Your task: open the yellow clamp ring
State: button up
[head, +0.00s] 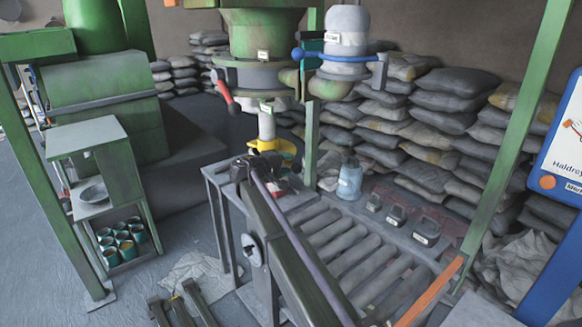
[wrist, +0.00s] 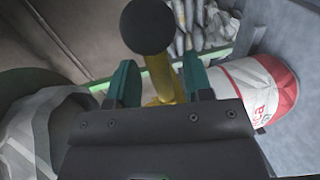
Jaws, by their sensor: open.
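The yellow clamp ring (head: 273,146) sits around the lower end of the pale spout beneath the green hopper in the head view. In the wrist view a yellow lever (wrist: 158,82) with a black ball knob (wrist: 148,26) shows between the two teal fingers of my gripper (wrist: 160,80). The fingers are open, one on each side of the lever. I cannot tell whether either finger touches it. In the head view my arm reaches up to just below the ring, and my gripper's fingertips are hard to make out there.
A red-and-white container (wrist: 270,90) lies close to the right finger in the wrist view. A red-handled lever (head: 225,92) hangs higher on the hopper. A roller conveyor (head: 345,245) and a blue-grey jug (head: 349,180) are to the right. Stacked sacks (head: 455,100) fill the back.

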jog(key=x, duration=0.2)
jog(key=shift+w+d+f, duration=0.1)
jog(key=shift+w+d, duration=0.1)
jog(key=shift+d, duration=0.1)
grip_shut()
